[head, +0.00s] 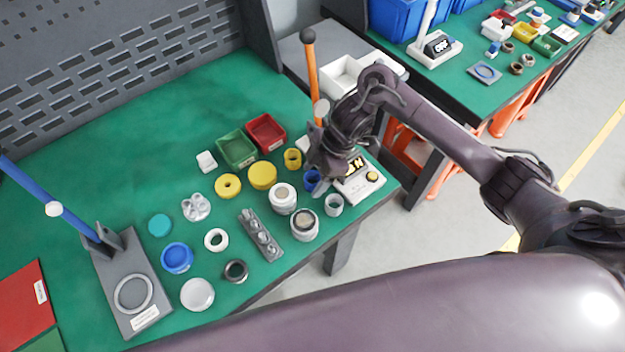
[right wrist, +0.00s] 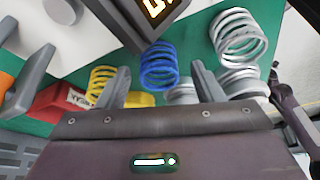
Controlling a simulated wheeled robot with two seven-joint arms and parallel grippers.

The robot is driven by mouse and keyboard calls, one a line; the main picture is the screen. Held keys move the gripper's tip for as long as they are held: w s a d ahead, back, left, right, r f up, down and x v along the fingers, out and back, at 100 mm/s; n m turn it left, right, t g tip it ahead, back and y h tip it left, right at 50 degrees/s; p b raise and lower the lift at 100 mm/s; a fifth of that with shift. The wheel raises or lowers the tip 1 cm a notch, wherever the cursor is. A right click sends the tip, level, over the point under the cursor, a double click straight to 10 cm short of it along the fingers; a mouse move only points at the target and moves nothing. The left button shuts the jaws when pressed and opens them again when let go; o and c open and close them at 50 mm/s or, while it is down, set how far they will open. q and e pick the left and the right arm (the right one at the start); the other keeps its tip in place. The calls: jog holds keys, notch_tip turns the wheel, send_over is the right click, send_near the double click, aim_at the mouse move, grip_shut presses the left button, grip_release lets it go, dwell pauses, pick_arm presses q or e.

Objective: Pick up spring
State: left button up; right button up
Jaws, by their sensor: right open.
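A blue spring (head: 312,180) stands on the green table near its right edge, partly hidden by my right gripper (head: 322,167). In the right wrist view the blue spring (right wrist: 158,66) shows between the two fingers of the right gripper (right wrist: 159,70), which are open with nothing held. A yellow spring (head: 292,158) stands behind the blue one; it also shows in the wrist view (right wrist: 103,80) beside one finger. A pale grey spring (head: 333,205) stands nearer the front edge and also shows in the wrist view (right wrist: 238,38). My left gripper is out of view.
A scale with a lit display (head: 362,181) stands right beside the springs. Red (head: 266,132) and green (head: 237,150) bins sit behind. The rear left table is clear.

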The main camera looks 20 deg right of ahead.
jog(key=shift+a+f, duration=0.25)
jog(key=shift+f, duration=0.3)
jog(key=c, duration=1.1)
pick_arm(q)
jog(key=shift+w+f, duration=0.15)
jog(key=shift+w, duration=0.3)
